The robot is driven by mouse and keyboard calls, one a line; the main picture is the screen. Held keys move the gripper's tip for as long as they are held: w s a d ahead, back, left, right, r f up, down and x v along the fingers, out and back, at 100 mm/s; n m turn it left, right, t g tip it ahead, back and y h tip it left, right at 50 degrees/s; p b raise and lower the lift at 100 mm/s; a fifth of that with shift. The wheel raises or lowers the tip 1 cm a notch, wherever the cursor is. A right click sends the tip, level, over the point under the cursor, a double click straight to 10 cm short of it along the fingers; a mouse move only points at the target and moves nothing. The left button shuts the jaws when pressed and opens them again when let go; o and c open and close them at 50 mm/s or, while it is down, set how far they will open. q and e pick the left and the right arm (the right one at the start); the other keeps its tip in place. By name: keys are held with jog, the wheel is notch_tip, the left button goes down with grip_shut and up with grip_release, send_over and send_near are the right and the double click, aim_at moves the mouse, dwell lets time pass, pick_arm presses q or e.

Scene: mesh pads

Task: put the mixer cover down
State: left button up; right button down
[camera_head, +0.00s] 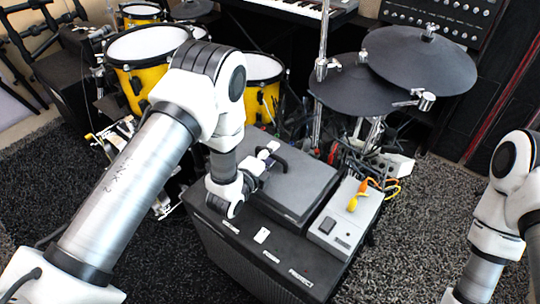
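A dark grey flat box-shaped piece, which looks like the mixer cover (302,192), lies flat on top of a large black case (262,262). My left arm reaches in from the left, and my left gripper (277,161) is at the cover's far left part. Its dark fingers are over or against the cover, but the wrist hides part of them, so I cannot tell whether they are closed on it. Whether a mixer is under the cover is hidden. My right arm comes down at the right edge, and its gripper is out of the picture.
A grey box (345,221) with orange-yellow plugs (358,195) stands right of the cover. Small white labels lie along the case's front. Yellow drums (139,55), dark cymbal pads (421,58) and a keyboard (300,8) stand behind. Bare dark carpet (410,225) lies at right.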

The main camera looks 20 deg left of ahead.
pick_arm(q)
jog(key=shift+r, duration=0.25)
jog(key=p+v, duration=0.1)
jog(key=v, duration=1.1)
jog(key=shift+p, duration=0.3)
jog(key=shift+f, duration=0.15)
